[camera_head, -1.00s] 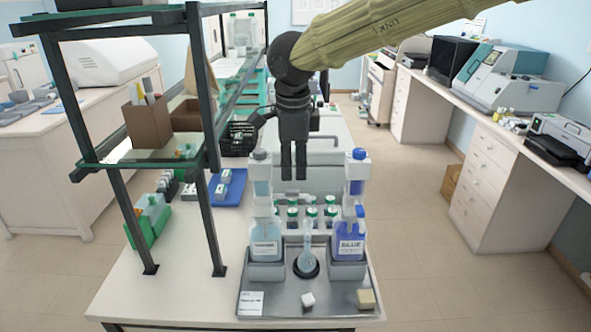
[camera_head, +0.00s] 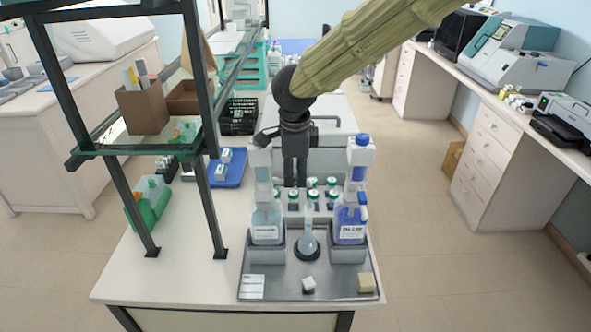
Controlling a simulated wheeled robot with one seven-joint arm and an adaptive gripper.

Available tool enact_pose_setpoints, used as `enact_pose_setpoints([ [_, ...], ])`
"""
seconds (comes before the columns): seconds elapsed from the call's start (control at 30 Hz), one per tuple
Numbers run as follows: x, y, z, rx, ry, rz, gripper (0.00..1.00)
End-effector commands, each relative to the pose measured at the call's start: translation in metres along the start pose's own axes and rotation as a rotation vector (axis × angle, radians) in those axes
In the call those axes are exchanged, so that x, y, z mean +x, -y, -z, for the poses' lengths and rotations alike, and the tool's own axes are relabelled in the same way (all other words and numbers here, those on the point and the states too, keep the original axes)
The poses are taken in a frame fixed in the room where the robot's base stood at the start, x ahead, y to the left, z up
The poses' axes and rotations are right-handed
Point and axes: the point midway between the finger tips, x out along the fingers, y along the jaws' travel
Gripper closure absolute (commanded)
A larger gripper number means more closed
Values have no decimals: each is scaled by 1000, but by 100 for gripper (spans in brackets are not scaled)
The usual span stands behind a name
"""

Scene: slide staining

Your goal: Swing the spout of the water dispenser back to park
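The water dispenser (camera_head: 266,222) is the left bottle with pale blue liquid. It stands in a grey holder on the metal tray (camera_head: 310,290), with a pale upper column. Its label is too small to read surely, and its spout cannot be clearly made out. A second dispenser (camera_head: 350,222) with dark blue liquid, a blue cap and a blue nozzle stands to the right. My gripper (camera_head: 295,185) points down between the two upper columns, closer to the left one. Its fingers look close together with nothing seen between them. I cannot tell whether it touches the left column.
A small flask (camera_head: 308,238) stands on a black round base between the dispensers. Green-capped bottles (camera_head: 313,195) stand behind. A dark-framed shelf (camera_head: 140,135) rises at left.

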Motion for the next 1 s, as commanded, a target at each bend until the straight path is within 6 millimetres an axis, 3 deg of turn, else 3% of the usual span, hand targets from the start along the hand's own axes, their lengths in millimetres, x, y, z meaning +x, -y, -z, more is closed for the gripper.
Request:
enact_pose_setpoints([
  [0.43,12,2,0,-2,0,-3,61],
  [0.47,12,2,0,-1,0,-3,63],
  [0.67,11,2,0,-2,0,-2,100],
  [1.0,12,4,-2,7,-2,-3,100],
])
